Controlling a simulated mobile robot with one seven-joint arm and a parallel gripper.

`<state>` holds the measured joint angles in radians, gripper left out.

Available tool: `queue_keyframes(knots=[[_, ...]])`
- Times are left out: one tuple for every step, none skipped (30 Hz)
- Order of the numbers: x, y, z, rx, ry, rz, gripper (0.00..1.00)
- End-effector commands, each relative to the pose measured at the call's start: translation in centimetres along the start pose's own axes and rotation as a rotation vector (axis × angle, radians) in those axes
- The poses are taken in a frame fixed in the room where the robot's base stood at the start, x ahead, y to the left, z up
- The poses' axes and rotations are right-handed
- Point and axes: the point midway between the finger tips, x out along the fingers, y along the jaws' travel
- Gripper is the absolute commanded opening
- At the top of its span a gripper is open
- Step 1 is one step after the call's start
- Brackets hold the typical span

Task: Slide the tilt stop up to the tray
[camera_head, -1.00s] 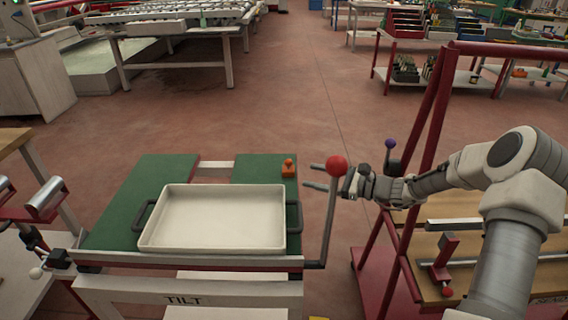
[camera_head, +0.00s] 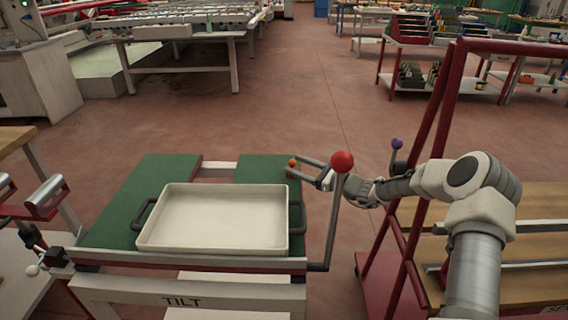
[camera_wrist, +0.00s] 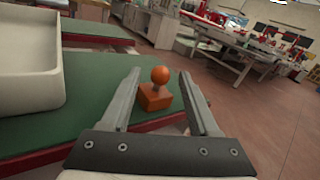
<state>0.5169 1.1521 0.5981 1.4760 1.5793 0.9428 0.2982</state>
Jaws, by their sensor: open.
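The tilt stop is an orange block with a round knob (camera_wrist: 157,90), standing on the green surface of the tilt table (camera_wrist: 100,102) near its right edge. In the head view only its orange knob (camera_head: 292,163) shows clearly; the block is partly hidden by my fingers. My gripper (camera_head: 300,168) reaches in from the right, open. In the wrist view the stop stands upright between and just beyond my two fingers (camera_wrist: 158,95), with gaps on both sides. The white tray (camera_head: 215,249) with dark side handles lies on the table, nearer the front and left of the stop.
A lever with a red ball (camera_head: 342,161) stands at the table's front right corner, close to my wrist. A red-framed rack (camera_head: 423,170) stands at the right, beside my arm. The floor beyond the table is clear.

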Motion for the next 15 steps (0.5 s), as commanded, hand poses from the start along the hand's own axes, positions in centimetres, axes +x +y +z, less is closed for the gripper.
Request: queue_keyframes(knots=[[1.1,0.1,-0.2,-0.001,0.0,0.002,0.61],[1.7,0.1,-0.2,-0.001,-0.001,0.002,0.61],[2.4,0.1,-0.2,0.0,-0.001,0.002,0.61],[2.9,0.1,-0.2,0.0,-0.001,0.001,0.61],[3.3,0.1,-0.2,-0.001,0.0,0.001,0.61],[3.8,0.1,-0.2,-0.001,0.001,0.001,0.61],[4.1,0.0,-0.1,-0.001,0.0,0.001,0.61],[4.4,0.0,-0.1,-0.002,0.0,0.001,0.61],[4.7,0.0,-0.1,-0.001,0.0,0.001,0.61],[4.9,0.0,-0.1,-0.001,0.0,0.001,0.61],[5.0,0.0,-0.1,0.0,0.0,0.0,0.61],[5.2,0.0,-0.1,0.0,0.001,0.0,0.61],[5.2,0.0,-0.1,0.0,0.001,-0.001,0.61],[5.3,0.0,0.0,0.0,0.001,-0.001,0.61],[5.3,-0.1,0.0,0.0,0.001,-0.001,0.61]])
